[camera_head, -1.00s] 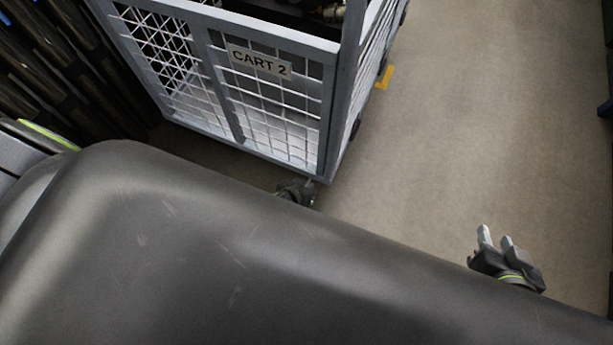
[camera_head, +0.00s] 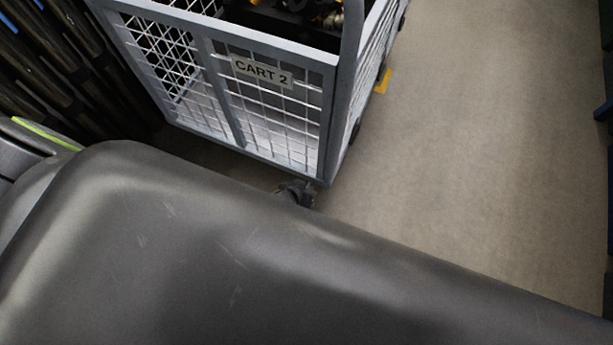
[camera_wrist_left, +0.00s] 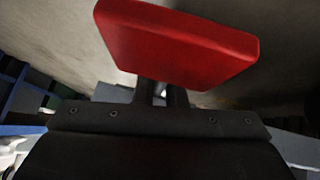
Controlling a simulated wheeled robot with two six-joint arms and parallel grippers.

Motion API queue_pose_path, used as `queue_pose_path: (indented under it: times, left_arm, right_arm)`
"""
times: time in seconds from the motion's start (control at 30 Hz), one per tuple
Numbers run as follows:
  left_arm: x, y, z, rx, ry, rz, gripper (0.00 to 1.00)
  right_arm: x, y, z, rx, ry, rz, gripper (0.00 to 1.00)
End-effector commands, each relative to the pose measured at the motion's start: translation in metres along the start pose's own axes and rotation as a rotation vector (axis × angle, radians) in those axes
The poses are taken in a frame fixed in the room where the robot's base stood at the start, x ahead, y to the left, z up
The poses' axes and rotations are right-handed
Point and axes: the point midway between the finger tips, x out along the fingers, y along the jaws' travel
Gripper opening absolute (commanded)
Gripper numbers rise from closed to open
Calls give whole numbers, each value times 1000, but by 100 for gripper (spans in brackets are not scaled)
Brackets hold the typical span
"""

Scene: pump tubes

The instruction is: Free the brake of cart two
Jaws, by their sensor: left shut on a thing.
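Cart 2 (camera_head: 262,73) is a grey frame cart with white wire mesh and a "CART 2" label, at the upper left of the head view. In the left wrist view a red block (camera_wrist_left: 175,45), which looks like a brake pedal, sits at the fingers of my left gripper (camera_wrist_left: 160,92). The gripper is shut on it. My right gripper is not in view.
Dark tubes (camera_head: 45,75) stand in a rack left of the cart. A yellow piece (camera_head: 384,81) is at floor level beside the cart's right side. The floor (camera_head: 480,150) right of the cart is clear. Dark items lie inside the cart.

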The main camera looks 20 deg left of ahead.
Motion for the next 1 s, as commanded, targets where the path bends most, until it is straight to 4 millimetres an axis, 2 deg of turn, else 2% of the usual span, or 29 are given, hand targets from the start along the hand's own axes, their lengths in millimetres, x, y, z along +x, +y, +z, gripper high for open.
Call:
queue_pose_path:
  times: [0.63, 0.67, 0.8, 1.0]
  left_arm:
    - [0, 0, -1, -1, -7, -3, 0]
    - [0, 0, -1, -1, -7, -2, 14]
    - [0, 0, -1, -1, -6, -2, 33]
    - [0, 0, -1, -1, -6, -2, 33]
  right_arm:
    - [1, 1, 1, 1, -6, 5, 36]
    - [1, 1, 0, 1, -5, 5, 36]
    - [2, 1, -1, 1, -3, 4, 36]
    - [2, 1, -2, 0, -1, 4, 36]
